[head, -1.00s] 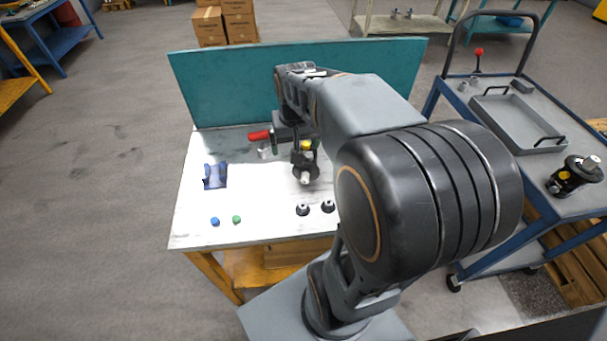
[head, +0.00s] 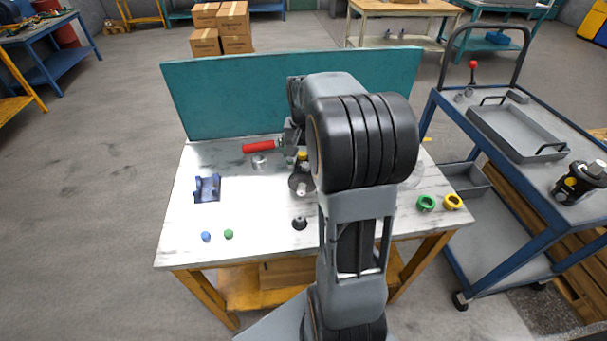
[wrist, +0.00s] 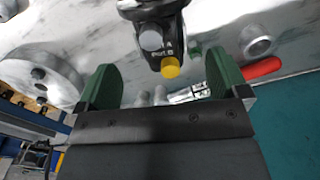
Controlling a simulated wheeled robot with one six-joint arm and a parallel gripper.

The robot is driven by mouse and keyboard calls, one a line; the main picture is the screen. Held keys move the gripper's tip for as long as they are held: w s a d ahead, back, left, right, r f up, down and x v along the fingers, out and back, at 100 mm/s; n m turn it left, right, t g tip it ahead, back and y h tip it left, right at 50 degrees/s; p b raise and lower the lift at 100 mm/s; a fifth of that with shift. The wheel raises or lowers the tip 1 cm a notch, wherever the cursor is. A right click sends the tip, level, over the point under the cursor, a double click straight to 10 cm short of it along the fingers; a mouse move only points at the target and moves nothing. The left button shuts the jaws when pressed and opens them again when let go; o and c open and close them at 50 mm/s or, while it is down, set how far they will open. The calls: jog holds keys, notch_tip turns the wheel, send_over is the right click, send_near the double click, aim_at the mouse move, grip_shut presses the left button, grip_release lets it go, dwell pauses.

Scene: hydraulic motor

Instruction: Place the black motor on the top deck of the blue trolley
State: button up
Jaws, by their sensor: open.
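A black motor with a yellow cap (head: 299,184) stands on the worktable, partly hidden by my arm in the head view. In the wrist view the motor (wrist: 152,15) shows its yellow cap and grey round port just beyond my fingertips, between their lines. My gripper (wrist: 162,72) is open, its green fingers apart with nothing held. In the head view the gripper is mostly hidden behind my arm. The blue trolley (head: 540,175) stands right of the table. Another black motor (head: 580,182) with a yellow part stands on its top deck, at the near right.
The trolley deck also bears a grey tray (head: 515,132) and a red-knobbed lever (head: 473,72). On the table are a red-handled tool (head: 262,146), a blue bracket (head: 207,188), and green and yellow rings (head: 439,203). A teal panel (head: 240,95) closes the table's back.

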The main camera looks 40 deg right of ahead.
aim_at(303, 165)
jog(key=shift+f, duration=2.9)
jog(key=shift+c, duration=0.4)
grip_shut()
jog(key=shift+r, duration=0.15)
